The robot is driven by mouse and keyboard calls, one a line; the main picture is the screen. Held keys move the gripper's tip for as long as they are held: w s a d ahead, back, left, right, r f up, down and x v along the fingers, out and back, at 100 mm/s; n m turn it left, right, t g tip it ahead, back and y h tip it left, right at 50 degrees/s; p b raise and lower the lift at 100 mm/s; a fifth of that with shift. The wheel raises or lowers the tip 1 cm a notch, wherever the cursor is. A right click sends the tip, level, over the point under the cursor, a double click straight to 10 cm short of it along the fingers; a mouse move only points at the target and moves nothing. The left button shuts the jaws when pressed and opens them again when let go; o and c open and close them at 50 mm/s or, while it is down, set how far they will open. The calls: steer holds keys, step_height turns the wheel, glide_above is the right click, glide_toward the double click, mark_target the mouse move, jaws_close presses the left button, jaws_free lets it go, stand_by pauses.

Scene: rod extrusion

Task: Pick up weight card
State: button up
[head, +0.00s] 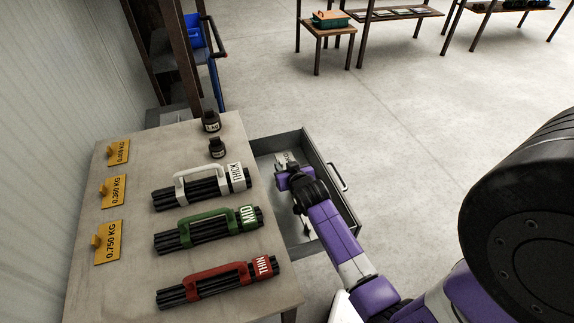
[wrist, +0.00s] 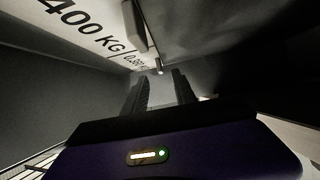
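A white weight card (head: 286,158) lies in the open drawer; its far part shows beyond my gripper. In the wrist view the card (wrist: 92,32) shows large black print reading "400 KG", with more text partly cut off. A small block-like grip (wrist: 134,26) stands on it. My gripper (head: 284,177) is down inside the drawer, close to the card's near side. In the wrist view my gripper (wrist: 163,88) has its two dark fingers apart, with nothing visible between them.
The drawer (head: 322,158) has raised walls around my gripper. On the table (head: 135,270) stand yellow weight signs (head: 113,190), black rod bundles with white, green (head: 207,229) and red handles, and two dark weights (head: 211,121). Open floor lies right.

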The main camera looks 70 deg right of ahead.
mark_target(281, 163)
steer(key=x, duration=0.4)
steer(key=shift+w+f, duration=0.1)
steer(key=shift+c, duration=0.2)
jaws_close()
